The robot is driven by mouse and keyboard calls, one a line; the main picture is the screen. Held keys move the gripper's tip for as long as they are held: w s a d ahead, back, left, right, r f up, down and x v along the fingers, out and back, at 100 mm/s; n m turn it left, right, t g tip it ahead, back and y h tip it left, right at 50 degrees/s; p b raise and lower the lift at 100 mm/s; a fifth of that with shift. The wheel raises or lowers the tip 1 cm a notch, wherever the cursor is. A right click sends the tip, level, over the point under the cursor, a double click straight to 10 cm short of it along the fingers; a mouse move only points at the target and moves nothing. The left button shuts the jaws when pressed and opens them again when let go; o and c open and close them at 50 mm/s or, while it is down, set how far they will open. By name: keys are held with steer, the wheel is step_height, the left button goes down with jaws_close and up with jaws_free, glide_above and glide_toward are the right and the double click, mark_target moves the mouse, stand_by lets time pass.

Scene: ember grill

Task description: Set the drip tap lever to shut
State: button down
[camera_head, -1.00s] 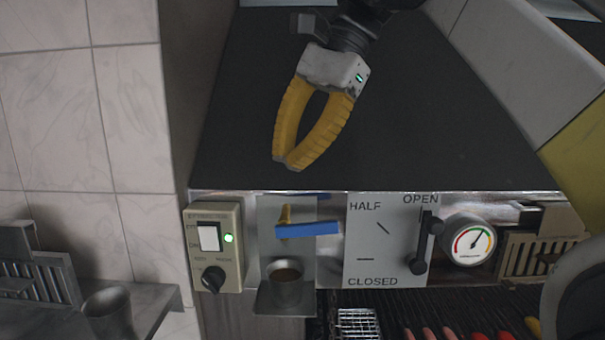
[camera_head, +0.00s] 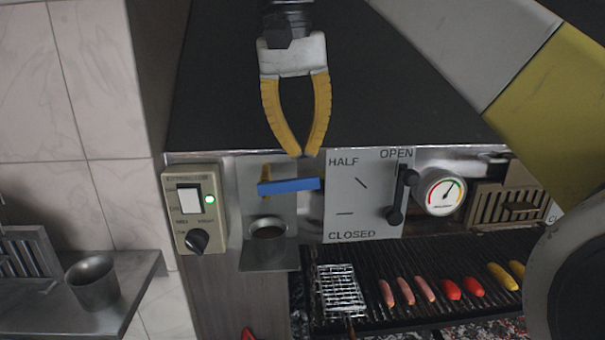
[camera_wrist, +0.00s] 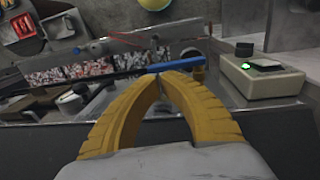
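The drip tap has a blue lever (camera_head: 288,185) that lies roughly level in the head view, across a brass tap body (camera_head: 265,178). A small cup (camera_head: 267,228) sits on the ledge below it. My gripper (camera_head: 302,155) is above the lever, its yellow fingers meeting at the tips with nothing between them. In the wrist view the blue lever (camera_wrist: 176,66) shows just beyond the closed fingertips (camera_wrist: 160,78); whether they touch it I cannot tell.
A control box (camera_head: 195,208) with a green light is left of the tap. A HALF/OPEN/CLOSED plate (camera_head: 350,205) with a black lever (camera_head: 401,195) and a gauge (camera_head: 441,193) are to the right. The grill with sausages (camera_head: 405,290) lies below. A metal cup (camera_head: 92,283) stands on the left shelf.

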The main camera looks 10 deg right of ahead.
mark_target(288, 184)
steer(key=shift+d+f, duration=0.15)
steer(key=shift+f, duration=1.45)
steer(key=shift+d+f+y+b, duration=0.25)
steer(key=shift+f+y+b, duration=0.1)
steer(key=shift+f+y, duration=0.5)
steer(key=shift+r, duration=0.15)
